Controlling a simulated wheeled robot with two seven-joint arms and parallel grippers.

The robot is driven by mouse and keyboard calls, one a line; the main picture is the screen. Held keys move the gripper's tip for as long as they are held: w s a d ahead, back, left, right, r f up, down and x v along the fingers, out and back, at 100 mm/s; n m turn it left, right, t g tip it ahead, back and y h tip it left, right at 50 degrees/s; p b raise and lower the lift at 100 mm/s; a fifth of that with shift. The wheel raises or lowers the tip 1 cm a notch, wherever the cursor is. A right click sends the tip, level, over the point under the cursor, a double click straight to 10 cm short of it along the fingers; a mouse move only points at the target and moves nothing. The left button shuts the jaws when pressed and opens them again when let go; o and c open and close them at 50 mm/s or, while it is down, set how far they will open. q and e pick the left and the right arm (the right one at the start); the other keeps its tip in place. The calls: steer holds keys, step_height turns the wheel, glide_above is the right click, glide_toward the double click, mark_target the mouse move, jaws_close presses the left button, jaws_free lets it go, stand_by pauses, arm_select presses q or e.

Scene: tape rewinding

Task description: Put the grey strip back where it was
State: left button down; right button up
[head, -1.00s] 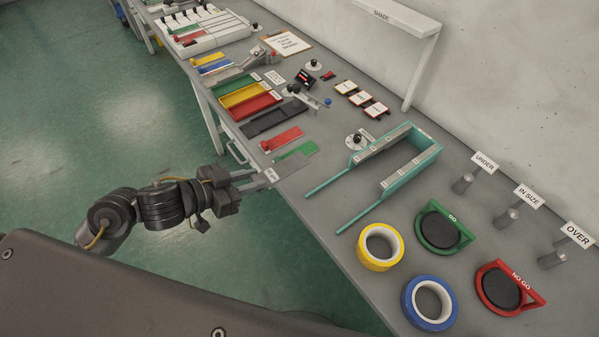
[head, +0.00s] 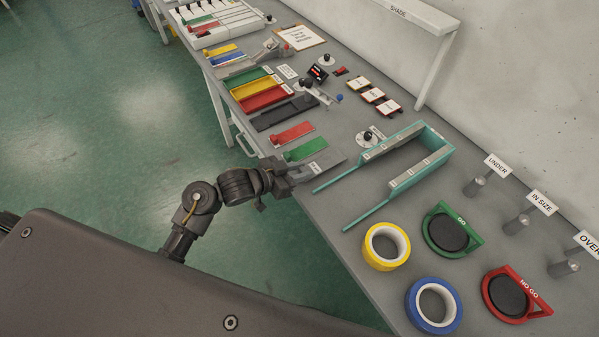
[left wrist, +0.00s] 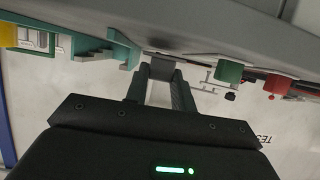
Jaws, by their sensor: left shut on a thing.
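My left gripper (head: 294,178) is at the near edge of the bench, shut on the grey strip (head: 331,164). The strip is flat, with a white label near the gripper, and points away from me over the bench top beside the green strip (head: 305,149). I cannot tell whether it touches the bench. In the left wrist view, a small grey end of the strip (left wrist: 162,69) shows between the fingers of my left gripper (left wrist: 161,80). The red strip (head: 292,134) lies beyond the green one. My right gripper is not in view.
A teal forked stand (head: 437,158) is to the right of the strip, its arms reaching toward the front edge. A knobbed disc (head: 368,138) stands behind the strips. Yellow tape (head: 386,246) and blue tape (head: 434,306) lie nearer me. A dark grey tray (head: 285,112) lies past the red strip.

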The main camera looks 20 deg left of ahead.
arm_select(q)
steer(key=shift+f, duration=0.6)
steer(key=shift+f, duration=0.2)
steer(key=c, duration=1.2)
jaws_free()
steer(key=shift+o, duration=0.2)
